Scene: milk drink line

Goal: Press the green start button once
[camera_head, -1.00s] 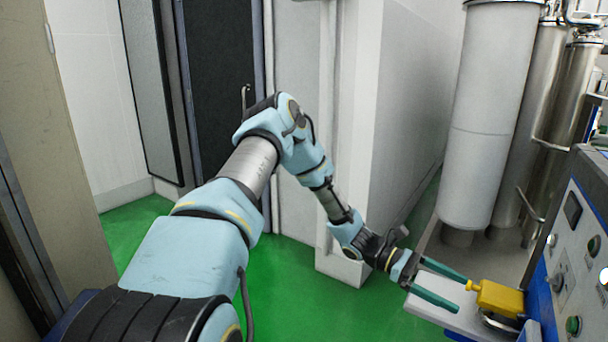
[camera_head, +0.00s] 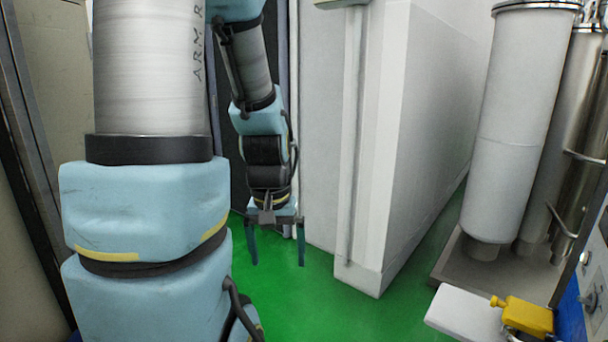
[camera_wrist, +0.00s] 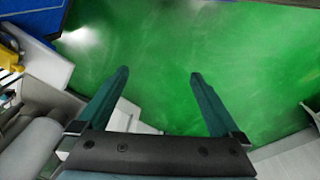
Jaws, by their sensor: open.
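The control panel (camera_head: 597,285) is cut off at the right edge of the head view. Only a strip of its face shows, and I cannot make out the green start button on it. My gripper (camera_head: 276,250) hangs pointing down over the green floor, well to the left of the panel. In the wrist view my gripper (camera_wrist: 159,74) has its two dark green fingers wide apart, with nothing between them but floor.
A yellow block (camera_head: 527,315) sits by a white ledge (camera_head: 464,313) beside the panel. Tall cylinders (camera_head: 520,125) stand on a grey base behind. A white wall block (camera_head: 400,150) stands right of my gripper. Green floor lies open below it.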

